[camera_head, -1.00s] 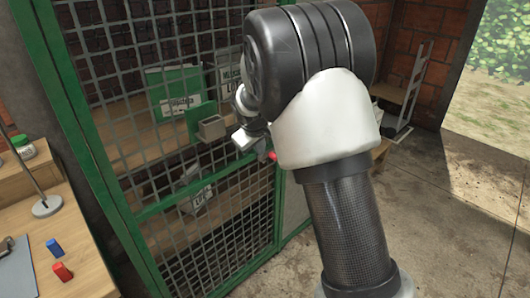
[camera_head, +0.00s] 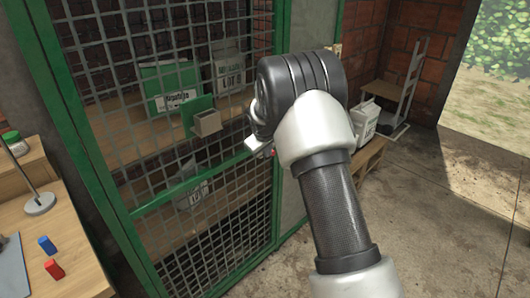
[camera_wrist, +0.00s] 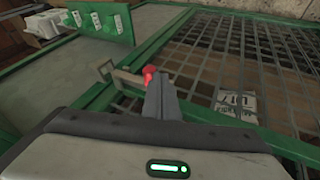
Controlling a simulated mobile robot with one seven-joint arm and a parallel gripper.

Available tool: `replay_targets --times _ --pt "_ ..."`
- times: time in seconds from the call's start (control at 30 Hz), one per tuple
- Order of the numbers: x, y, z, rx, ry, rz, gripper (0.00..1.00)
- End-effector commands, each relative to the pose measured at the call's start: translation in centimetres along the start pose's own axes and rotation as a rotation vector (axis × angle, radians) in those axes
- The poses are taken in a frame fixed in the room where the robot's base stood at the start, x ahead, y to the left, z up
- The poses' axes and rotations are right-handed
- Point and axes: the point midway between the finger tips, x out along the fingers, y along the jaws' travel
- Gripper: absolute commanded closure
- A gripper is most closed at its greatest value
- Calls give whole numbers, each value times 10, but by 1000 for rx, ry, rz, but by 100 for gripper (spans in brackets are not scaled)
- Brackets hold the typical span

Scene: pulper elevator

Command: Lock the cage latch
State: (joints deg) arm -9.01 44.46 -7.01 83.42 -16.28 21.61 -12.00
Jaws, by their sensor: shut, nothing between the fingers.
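The cage door is a wire mesh in a green frame (camera_head: 275,222); its mesh and frame also fill the right of the wrist view (camera_wrist: 190,30). The latch, a grey-brown bar (camera_wrist: 128,79) with a red knob (camera_wrist: 149,71), lies across the green frame edge in the wrist view. A thin bracket (camera_wrist: 104,70) stands by the bar's left end. My gripper (camera_wrist: 158,82) is shut and empty, its fingertips right at the red knob; I cannot tell whether they touch. In the head view my arm hides most of the latch, and only a red spot (camera_head: 274,152) shows beside my gripper (camera_head: 257,145).
Inside the cage are shelves with a green box (camera_head: 170,85) and bags. A wooden bench (camera_head: 75,245) with red and blue blocks stands at left. A sack (camera_head: 364,120), a wooden pallet (camera_head: 366,160) and a hand truck (camera_head: 408,85) are behind my arm. Floor at right is clear.

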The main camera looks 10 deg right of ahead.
Motion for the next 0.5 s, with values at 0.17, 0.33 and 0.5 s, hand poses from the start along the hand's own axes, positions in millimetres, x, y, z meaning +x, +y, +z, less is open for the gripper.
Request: replay_targets --times 0.17,0.33,0.5 --pt "0 2 0 0 0 0 100" --pt "10 28 0 4 -3 0 100" --pt "21 47 0 2 0 0 100"
